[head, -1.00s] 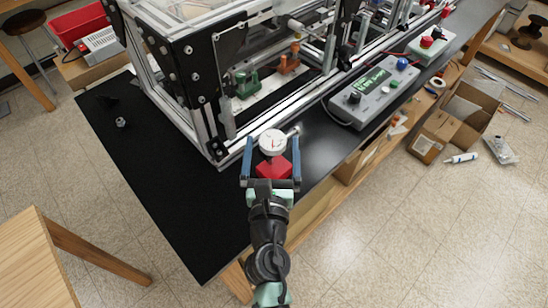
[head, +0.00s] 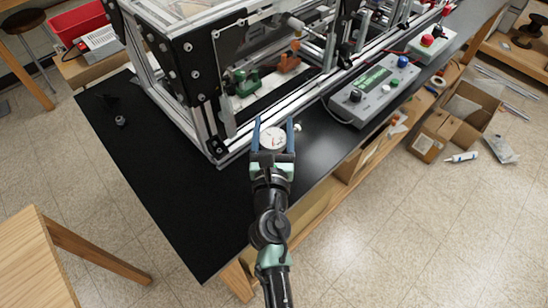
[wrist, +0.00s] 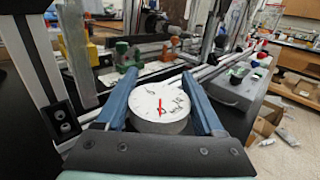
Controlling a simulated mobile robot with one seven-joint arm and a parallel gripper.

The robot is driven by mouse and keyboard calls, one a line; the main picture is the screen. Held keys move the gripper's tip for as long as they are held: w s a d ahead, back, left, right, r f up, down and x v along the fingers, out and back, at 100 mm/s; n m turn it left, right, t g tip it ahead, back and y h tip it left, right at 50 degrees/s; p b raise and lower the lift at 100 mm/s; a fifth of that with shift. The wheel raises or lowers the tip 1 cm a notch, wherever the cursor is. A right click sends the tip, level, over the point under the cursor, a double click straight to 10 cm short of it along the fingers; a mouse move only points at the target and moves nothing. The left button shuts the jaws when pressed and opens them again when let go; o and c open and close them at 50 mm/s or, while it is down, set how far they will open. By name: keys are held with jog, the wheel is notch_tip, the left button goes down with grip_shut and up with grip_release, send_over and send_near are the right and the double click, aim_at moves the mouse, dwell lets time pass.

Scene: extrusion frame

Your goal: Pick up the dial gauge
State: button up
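The dial gauge (head: 273,138) has a round white face with a red needle. It is at the front of the black bench, beside the corner of the extrusion frame. My gripper (head: 273,120) has its two blue fingers on either side of the gauge, close against its rim. In the wrist view the gauge face (wrist: 160,103) fills the space between the fingers (wrist: 160,78). The gripper looks shut on the gauge. The red block under the gauge is hidden by my gripper. I cannot tell whether the gauge is off the bench.
The aluminium extrusion frame (head: 212,140) stands just behind and left of the gauge. A grey control box (head: 374,91) with a green display lies to the right. The black bench top (head: 170,190) is clear at the front left. Cardboard boxes (head: 440,130) are on the floor at right.

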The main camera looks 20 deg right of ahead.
grip_shut()
